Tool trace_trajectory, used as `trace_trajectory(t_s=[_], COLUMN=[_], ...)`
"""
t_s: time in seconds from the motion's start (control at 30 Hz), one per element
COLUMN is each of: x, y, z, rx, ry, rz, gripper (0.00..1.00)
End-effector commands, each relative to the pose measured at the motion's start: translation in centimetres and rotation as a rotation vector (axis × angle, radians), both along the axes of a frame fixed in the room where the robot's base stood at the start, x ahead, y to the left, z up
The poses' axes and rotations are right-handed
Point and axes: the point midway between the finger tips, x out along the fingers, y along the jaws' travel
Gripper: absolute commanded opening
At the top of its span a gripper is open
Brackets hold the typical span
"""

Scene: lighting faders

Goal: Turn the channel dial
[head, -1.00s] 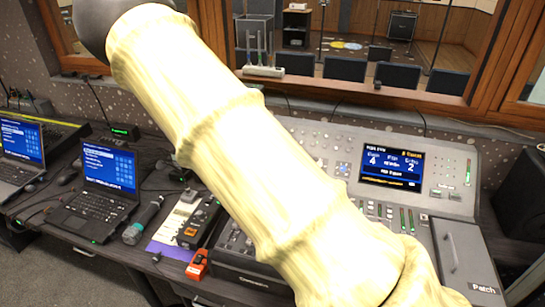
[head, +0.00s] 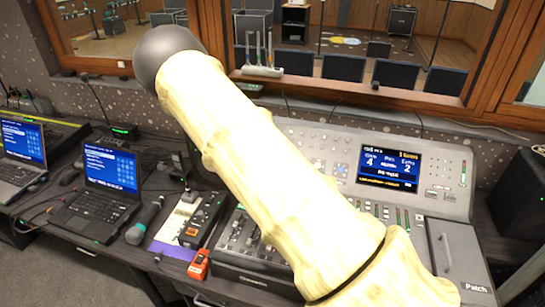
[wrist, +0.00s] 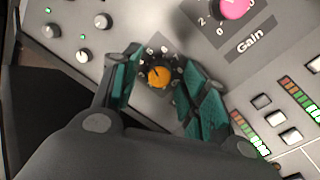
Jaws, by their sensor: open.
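An orange dial (wrist: 158,75) with a dark numbered ring sits on a grey panel in the wrist view. I cannot read which channel it belongs to. My gripper (wrist: 158,70) is open, with one teal-padded finger on each side of the dial. I cannot tell whether either finger touches it. A pink knob (wrist: 236,8) labelled "Gain" is just beyond, to the upper right. In the head view the mixing console (head: 455,170) stands on the desk with its lit screen (head: 388,170). My pale arm covers its left part, and my gripper is hidden there.
Small silver knobs (wrist: 103,20) and square buttons (wrist: 291,136) lie around the dial. A smaller mixer (head: 243,235), a microphone (head: 145,222), an orange device (head: 199,264) and laptops (head: 105,185) crowd the desk left. A black speaker (head: 520,195) stands at right.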

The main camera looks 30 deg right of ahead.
Motion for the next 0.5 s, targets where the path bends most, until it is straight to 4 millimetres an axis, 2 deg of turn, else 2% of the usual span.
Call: trace_trajectory(t_s=[0.27,0.5], x=[0.04,0.04], y=[-0.03,-0.02], z=[-0.05,-0.05], rx=[0.000,0.000], ry=[0.000,0.000], rz=[0.000,0.000], gripper=[0.44,0.00])
